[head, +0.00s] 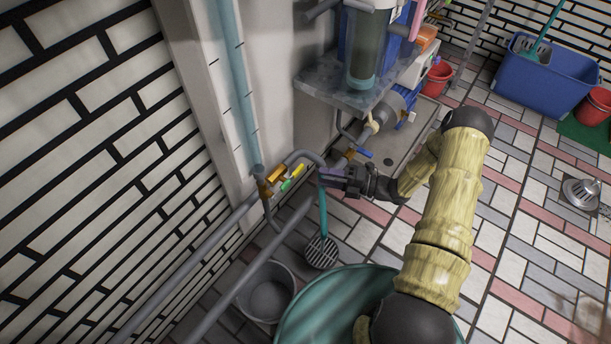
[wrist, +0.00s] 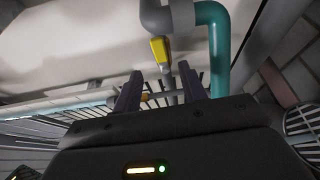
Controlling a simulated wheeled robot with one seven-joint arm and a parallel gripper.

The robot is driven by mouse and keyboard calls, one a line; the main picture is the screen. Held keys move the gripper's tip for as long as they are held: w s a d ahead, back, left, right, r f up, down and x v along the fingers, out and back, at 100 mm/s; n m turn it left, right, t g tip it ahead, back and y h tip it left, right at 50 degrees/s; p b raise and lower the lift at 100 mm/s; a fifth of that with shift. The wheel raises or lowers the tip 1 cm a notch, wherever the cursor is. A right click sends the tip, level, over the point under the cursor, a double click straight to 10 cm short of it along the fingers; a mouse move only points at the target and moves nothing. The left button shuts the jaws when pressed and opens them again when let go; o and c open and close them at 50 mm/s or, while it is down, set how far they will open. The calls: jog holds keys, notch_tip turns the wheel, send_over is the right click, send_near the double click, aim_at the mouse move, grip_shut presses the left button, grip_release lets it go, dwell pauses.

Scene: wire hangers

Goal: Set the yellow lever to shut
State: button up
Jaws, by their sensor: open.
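The yellow lever (head: 298,170) is on the pipework by the wall in the head view, just left of my gripper's fingertips. In the wrist view the yellow lever (wrist: 160,50) points down beside a grey pipe elbow, above and beyond the fingertips. My gripper (head: 322,177) is open and empty, reaching left toward the pipes. In the wrist view its two dark fingers (wrist: 160,86) stand apart, with the lever seen above the gap between them. I see no contact between fingers and lever. The lever's pivot is partly hidden.
A teal pipe (wrist: 218,50) runs close to the right of the lever. A green handle (head: 287,185) and a blue handle (head: 364,153) are nearby. A floor drain (head: 321,252), a grey bucket (head: 268,290) and a large teal tub (head: 325,305) are below. Tiled floor at right is mostly clear.

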aim_at(300, 172)
jog(key=b+x, duration=0.2)
jog(key=x, duration=0.3)
jog(key=shift+w+a+f, duration=0.1)
jog(key=shift+a+f, duration=0.05)
jog(key=shift+a, duration=0.25)
jog(key=shift+w+a, duration=0.15)
jog(key=shift+a, duration=0.45)
grip_shut()
